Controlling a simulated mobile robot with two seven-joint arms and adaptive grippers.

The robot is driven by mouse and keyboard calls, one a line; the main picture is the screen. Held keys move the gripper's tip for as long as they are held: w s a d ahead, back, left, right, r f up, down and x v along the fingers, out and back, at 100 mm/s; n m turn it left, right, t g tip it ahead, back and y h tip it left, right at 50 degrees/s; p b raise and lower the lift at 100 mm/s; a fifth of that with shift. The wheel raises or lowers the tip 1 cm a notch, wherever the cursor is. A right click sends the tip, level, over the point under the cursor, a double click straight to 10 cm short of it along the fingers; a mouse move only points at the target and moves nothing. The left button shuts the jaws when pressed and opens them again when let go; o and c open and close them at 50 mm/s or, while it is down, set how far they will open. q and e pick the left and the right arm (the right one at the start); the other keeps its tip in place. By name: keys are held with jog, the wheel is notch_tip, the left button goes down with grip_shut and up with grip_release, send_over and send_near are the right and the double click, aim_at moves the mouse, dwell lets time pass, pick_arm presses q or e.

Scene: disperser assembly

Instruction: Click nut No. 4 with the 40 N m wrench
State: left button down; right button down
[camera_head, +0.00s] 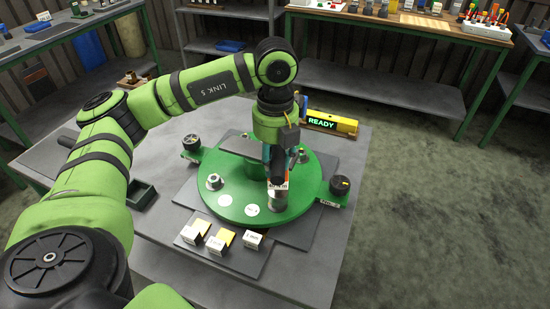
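My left gripper (278,148) is above the green round plate (236,170), pointing down. It appears shut on a dark upright tool with a white label (278,187), taken to be the wrench; the label is too small to read. The tool's lower end is at a grey nut (278,202) near the plate's front right; whether it is fully seated I cannot tell. Another nut (213,182) stands at the plate's left, and another (302,154) at its back right. The nut numbers are not readable. My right gripper is not in view.
A yellow unit (345,126) with a lit READY display stands behind the plate. Black knobs (340,184) (192,143) sit at the plate's sides. Small labelled blocks (252,239) lie in front. The grey table (318,270) is clear at front right. Shelves stand behind.

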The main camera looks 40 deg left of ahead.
pick_arm(q)
jog(key=shift+f+b, duration=0.9)
jog(key=shift+f, duration=0.2)
jog(key=shift+r, duration=0.1)
jog(key=shift+w+m, duration=0.15)
jog(key=shift+m, duration=1.55)
jog(key=m, duration=0.4)
jog(key=shift+w+d, duration=0.15)
jog(key=shift+d, duration=0.1)
jog(key=m, duration=0.4)
jog(key=shift+d, duration=0.15)
jog(key=m, duration=0.3)
jog(key=shift+d+m, duration=0.15)
jog(key=shift+m, duration=0.15)
jog(key=shift+w, duration=0.1)
